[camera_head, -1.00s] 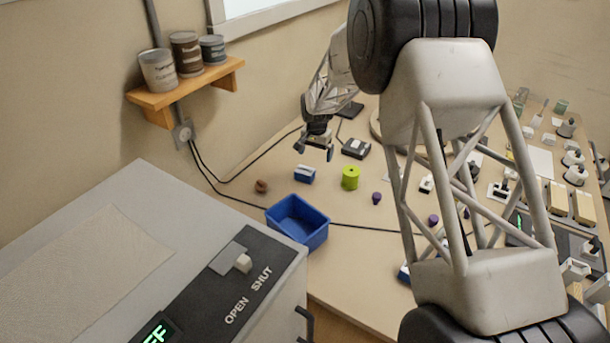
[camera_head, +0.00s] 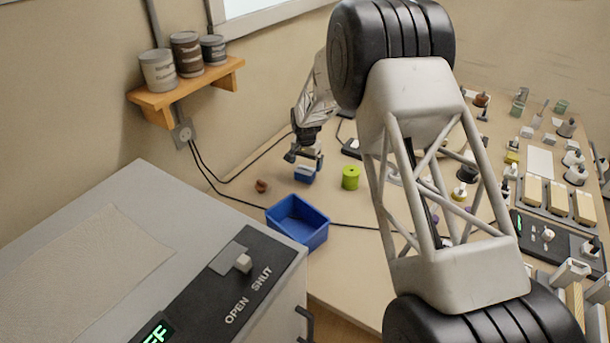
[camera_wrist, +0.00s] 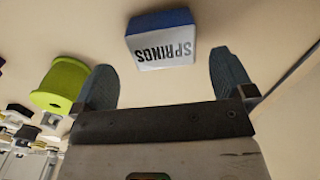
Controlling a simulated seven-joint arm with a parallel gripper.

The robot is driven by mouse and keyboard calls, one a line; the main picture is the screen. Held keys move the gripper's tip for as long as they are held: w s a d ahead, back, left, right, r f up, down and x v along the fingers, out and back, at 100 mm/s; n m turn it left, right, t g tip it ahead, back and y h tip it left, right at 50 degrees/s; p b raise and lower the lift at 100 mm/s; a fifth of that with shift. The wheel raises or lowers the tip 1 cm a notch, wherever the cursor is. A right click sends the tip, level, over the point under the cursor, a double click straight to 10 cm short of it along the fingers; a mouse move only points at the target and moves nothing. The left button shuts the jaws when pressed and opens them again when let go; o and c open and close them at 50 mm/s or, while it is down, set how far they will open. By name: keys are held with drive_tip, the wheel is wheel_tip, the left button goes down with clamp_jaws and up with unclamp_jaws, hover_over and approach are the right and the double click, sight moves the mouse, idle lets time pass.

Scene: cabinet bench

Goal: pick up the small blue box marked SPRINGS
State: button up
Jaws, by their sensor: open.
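The small blue box (camera_head: 305,175) sits on the bench behind the blue bin, its upper part partly covered by my gripper in the head view. In the wrist view the box (camera_wrist: 161,40) shows a white face marked SPRINGS, upside down. My gripper (camera_head: 305,160) is open and empty, just above the box. In the wrist view its two dark fingers (camera_wrist: 166,82) stand apart, with the box ahead of the tips and between their lines. I see no contact between fingers and box.
A yellow-green spool (camera_head: 350,178) stands right of the box; it also shows in the wrist view (camera_wrist: 60,85), close to one finger. A small brown object (camera_head: 261,186) lies to the left. The open blue bin (camera_head: 297,221) is in front. A black cable crosses the bench.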

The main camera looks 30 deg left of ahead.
sight(305, 170)
drive_tip(key=shift+f, duration=0.2)
drive_tip(key=shift+s+a+f, duration=0.1)
drive_tip(key=shift+a+f, duration=0.05)
drive_tip(key=shift+f, duration=2.4)
drive_tip(key=c, duration=1)
